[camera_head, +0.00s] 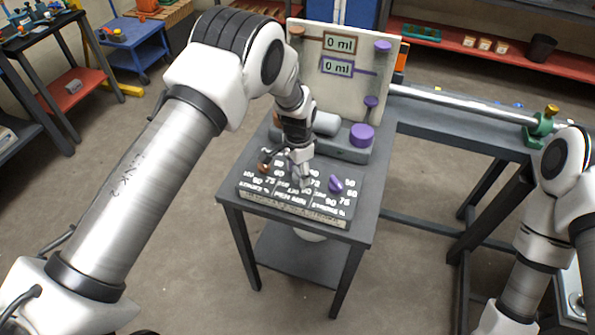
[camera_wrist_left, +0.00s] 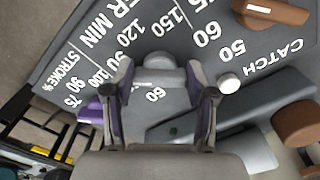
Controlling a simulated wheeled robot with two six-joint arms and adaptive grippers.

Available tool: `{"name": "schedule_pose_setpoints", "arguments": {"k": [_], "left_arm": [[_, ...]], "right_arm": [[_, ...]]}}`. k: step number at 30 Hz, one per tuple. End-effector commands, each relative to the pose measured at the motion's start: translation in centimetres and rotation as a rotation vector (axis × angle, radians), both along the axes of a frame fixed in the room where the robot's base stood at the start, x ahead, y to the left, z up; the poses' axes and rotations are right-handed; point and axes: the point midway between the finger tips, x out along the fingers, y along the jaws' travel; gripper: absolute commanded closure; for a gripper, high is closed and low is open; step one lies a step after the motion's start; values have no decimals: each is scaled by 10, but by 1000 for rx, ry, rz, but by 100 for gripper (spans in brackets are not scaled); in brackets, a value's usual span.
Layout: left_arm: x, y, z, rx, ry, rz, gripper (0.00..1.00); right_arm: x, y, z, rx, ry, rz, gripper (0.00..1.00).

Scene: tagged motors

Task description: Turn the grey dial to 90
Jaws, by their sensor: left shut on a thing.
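The grey dial (camera_wrist_left: 163,72) is the middle one of three on a dark sloped panel (camera_head: 285,207) with white numbers. In the left wrist view it sits between the two fingers of my left gripper (camera_wrist_left: 162,105), which are shut on it. The fingers hide part of the dial, and I cannot tell which number it points to. Numbers such as 60, 120 and 150 show around it. In the head view my left gripper (camera_head: 299,177) points down onto the panel's middle. My right arm shows at the right edge, but its gripper is out of view.
A purple dial (camera_head: 335,185) is right of the gripper and a brown dial (camera_head: 263,168) left of it. Behind stands a white board (camera_head: 345,95) with two "0 ml" displays. A silver rod (camera_head: 460,104) runs right to a green clamp (camera_head: 541,125).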

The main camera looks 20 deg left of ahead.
Motion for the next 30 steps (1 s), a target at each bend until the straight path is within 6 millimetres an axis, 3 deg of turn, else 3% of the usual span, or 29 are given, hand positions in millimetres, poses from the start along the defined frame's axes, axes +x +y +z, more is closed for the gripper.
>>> {"name": "schedule_pose_setpoints", "arguments": {"k": [20, 21, 22, 23, 30], "left_arm": [[-1, -1, -2, 0, 3, -81, 79], [-1, -1, -2, -1, 3, -81, 33], [-1, -1, -2, 0, 3, -81, 23], [-1, -1, -2, 0, 3, -81, 19], [-1, 0, -1, 0, 1, -81, 19]], "right_arm": [[0, 0, -1, 0, 0, 0, 60], [0, 0, -1, 0, 0, 0, 60], [0, 0, -1, 0, 0, 0, 60], [0, 0, -1, 0, 0, 0, 60], [0, 0, -1, 0, 0, 0, 60]]}}
